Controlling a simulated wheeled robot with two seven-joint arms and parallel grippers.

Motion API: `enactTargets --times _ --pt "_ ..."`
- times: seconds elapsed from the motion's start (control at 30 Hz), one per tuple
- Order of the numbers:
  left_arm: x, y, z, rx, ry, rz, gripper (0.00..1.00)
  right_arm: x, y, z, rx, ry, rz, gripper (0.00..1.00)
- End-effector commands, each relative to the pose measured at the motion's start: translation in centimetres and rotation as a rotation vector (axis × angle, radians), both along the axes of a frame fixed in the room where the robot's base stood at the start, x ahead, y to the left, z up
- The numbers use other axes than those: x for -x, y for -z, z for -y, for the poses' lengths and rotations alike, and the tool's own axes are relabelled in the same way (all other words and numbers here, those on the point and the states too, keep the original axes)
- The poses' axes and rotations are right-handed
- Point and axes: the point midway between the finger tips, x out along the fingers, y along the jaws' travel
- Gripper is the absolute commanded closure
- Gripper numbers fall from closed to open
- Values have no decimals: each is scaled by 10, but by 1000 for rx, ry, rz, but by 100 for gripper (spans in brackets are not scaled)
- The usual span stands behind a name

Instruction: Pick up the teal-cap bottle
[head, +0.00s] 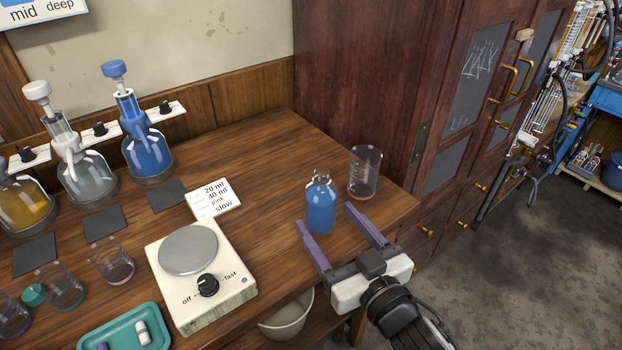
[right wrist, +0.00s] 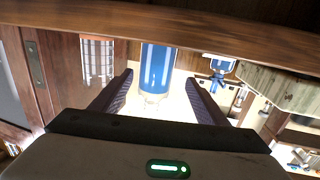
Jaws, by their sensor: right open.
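A bottle of blue liquid (head: 321,208) with a clear shoulder and neck stands upright near the right end of the wooden bench. No teal cap can be made out on it. My right gripper (head: 324,215) is open, with its two purple fingers pointing at the bottle from the front edge, one towards each side. In the right wrist view the blue bottle (right wrist: 157,66) shows upside down, between and beyond the open fingertips (right wrist: 160,78). I cannot tell whether they touch it. A small teal cap-like piece (head: 33,295) shows among the beakers at the far left. My left gripper is not in view.
An empty glass beaker (head: 364,172) stands close behind and right of the bottle, beside the dark cabinet (head: 385,80). A hotplate (head: 225,285) and a card (head: 213,199) lie to the left. A teal tray (head: 150,318) sits at the front left.

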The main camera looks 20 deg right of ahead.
Motion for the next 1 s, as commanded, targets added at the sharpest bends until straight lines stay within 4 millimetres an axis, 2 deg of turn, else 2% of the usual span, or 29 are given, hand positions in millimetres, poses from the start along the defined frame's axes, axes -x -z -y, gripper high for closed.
enactTargets --times 0.1,0.23,0.37,0.47,0.7,0.83,1.0 --pt "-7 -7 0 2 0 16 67 -17 -2 -2 0 -1 5 32" --pt "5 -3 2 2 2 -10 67 -35 0 -5 2 0 3 32" --pt "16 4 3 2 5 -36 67 -46 2 -7 1 0 2 32" --pt "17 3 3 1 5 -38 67 -54 3 -6 2 0 2 32" --pt "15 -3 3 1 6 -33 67 -89 7 -5 1 -1 2 32" --pt "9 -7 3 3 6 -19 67 -98 9 -7 1 0 1 32" --pt "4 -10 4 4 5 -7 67 -99 9 -7 0 -1 1 32"
